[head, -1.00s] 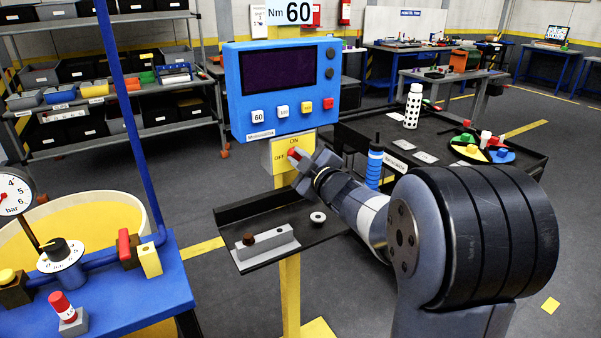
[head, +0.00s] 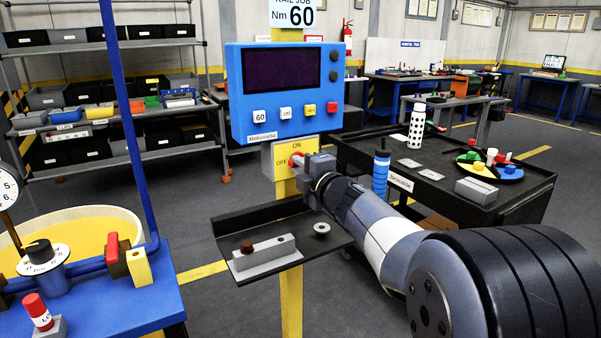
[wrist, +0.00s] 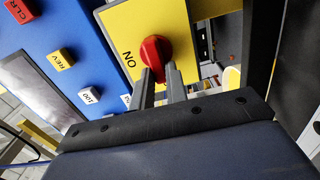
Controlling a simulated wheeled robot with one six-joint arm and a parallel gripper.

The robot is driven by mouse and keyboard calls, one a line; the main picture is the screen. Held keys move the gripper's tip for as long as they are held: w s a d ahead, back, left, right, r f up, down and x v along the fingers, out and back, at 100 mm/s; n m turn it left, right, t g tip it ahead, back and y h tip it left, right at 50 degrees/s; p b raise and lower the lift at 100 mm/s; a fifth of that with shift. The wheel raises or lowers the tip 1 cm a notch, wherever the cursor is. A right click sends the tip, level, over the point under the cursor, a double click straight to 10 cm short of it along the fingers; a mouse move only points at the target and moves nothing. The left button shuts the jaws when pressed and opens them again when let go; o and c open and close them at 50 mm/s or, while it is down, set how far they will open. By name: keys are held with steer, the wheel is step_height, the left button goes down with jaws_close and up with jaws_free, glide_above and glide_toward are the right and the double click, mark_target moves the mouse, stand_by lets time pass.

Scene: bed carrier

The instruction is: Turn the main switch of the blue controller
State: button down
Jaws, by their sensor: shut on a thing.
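The blue controller (head: 240,120) with a dark screen (head: 281,72) stands on a yellow post, its screen unlit. Below it is a yellow switch plate (head: 304,148) marked ON and OFF. The red main switch knob (head: 296,160) is on this plate and shows large in the wrist view (wrist: 153,52). My gripper (head: 303,163) reaches it from the right. In the wrist view the two fingers of my gripper (wrist: 160,82) are closed on the lower part of the red knob, one on each side. The fingers hide part of the knob.
A black shelf (head: 240,218) with a grey block (head: 264,253) and a small ring (head: 321,229) lies below my gripper. A dark cart (head: 520,195) with a spotted bottle (head: 416,127) and a blue bottle (head: 381,175) stands to the right. A blue bench (head: 135,300) is at left.

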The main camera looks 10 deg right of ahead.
stand_by(0.3)
steer(key=c, duration=1.4)
jaws_free()
steer(key=v, duration=1)
steer(key=shift+s, duration=0.4)
steer(key=shift+w, duration=0.15)
